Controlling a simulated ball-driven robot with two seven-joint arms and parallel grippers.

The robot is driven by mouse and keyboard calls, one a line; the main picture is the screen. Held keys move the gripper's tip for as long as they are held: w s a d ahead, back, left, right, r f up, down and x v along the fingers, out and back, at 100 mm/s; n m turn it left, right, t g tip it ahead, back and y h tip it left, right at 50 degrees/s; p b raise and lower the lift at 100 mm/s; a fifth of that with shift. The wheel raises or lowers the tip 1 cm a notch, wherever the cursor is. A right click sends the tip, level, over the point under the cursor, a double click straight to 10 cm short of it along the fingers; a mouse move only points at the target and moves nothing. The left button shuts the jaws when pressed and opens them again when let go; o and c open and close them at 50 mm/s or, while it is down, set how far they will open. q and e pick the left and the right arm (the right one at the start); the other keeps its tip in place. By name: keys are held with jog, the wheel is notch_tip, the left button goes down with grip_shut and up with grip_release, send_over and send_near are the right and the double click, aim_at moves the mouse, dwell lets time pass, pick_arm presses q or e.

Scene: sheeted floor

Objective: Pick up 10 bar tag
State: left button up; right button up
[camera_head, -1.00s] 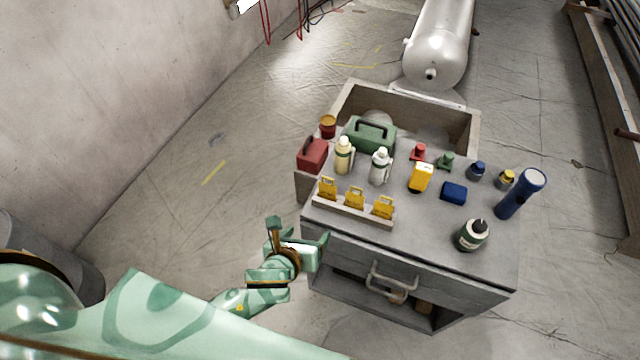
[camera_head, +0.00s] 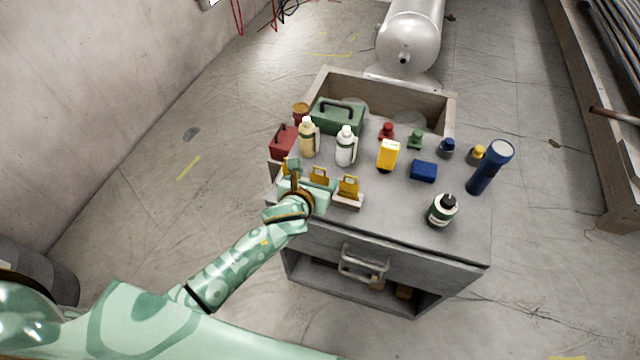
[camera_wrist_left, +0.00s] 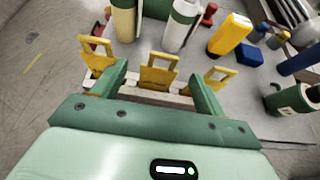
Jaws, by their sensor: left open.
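Three yellow tags stand in a row in a pale holder (camera_head: 347,201) at the cabinet top's front left edge. In the wrist view they are the left tag (camera_wrist_left: 97,55), the middle tag (camera_wrist_left: 158,75) and the right tag (camera_wrist_left: 217,79). I cannot read any marking, so I cannot tell which is the 10 bar tag. My left gripper (camera_wrist_left: 160,78) is open, its fingers on either side of the middle tag in that view; contact cannot be made out. In the head view the gripper (camera_head: 308,181) hides part of the holder. My right gripper is not in view.
Behind the tags stand a cream bottle (camera_head: 309,140), a white bottle (camera_head: 346,147) and a red box (camera_head: 284,140).

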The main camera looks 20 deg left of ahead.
pick_arm(q)
jog(key=shift+x, duration=1.1)
jog(key=c, duration=1)
jog(key=shift+r, duration=0.1)
jog(key=shift+c, duration=0.2)
